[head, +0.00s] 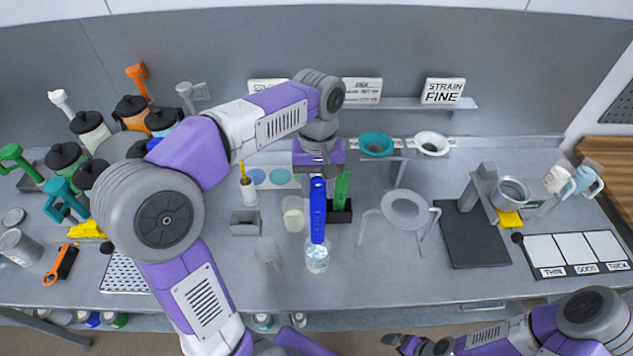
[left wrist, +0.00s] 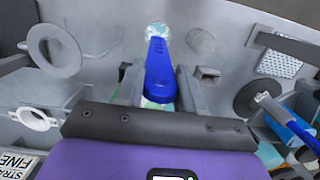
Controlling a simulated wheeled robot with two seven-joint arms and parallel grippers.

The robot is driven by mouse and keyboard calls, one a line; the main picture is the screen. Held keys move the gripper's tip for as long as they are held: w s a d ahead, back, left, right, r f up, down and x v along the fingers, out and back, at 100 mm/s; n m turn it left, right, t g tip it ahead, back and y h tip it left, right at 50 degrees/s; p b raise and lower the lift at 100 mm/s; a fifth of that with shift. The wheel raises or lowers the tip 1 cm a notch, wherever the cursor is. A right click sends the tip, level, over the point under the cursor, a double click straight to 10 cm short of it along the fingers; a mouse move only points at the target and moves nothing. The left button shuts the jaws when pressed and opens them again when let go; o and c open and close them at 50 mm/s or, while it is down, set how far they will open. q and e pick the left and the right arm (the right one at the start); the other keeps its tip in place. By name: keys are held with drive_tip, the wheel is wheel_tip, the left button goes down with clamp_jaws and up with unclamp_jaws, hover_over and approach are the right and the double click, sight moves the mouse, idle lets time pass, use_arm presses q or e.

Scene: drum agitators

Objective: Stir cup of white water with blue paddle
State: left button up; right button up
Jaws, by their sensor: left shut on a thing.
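My left gripper (head: 318,176) is shut on the blue paddle (head: 318,212), which points down. The paddle's lower end is at the mouth of a clear cup (head: 317,262) with pale bluish-white contents; how deep it reaches inside is unclear. In the left wrist view, the paddle (left wrist: 158,75) sits between the fingers of the gripper (left wrist: 158,90), and its far end overlaps the cup (left wrist: 157,30). My right gripper (head: 405,343) is at the bottom edge, away from the cups; its jaws are too small to read.
A whitish cup (head: 293,216) and a clear cup (head: 268,256) stand left of the stirred cup. A black holder (head: 340,214) with a green paddle (head: 341,188) stands behind it. A ring stand (head: 404,208) is to the right. The bench front is mostly clear.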

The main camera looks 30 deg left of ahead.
sight(317, 216)
use_arm(q)
wheel_tip(317, 216, down, 2)
drive_tip(key=shift+a+f+b, duration=0.1)
drive_tip(key=shift+f+b, duration=0.05)
drive_tip(key=shift+b, duration=0.65)
drive_tip(key=shift+f+b, duration=3.3)
drive_tip(key=shift+f, duration=1.65)
drive_tip(key=shift+w, duration=0.15)
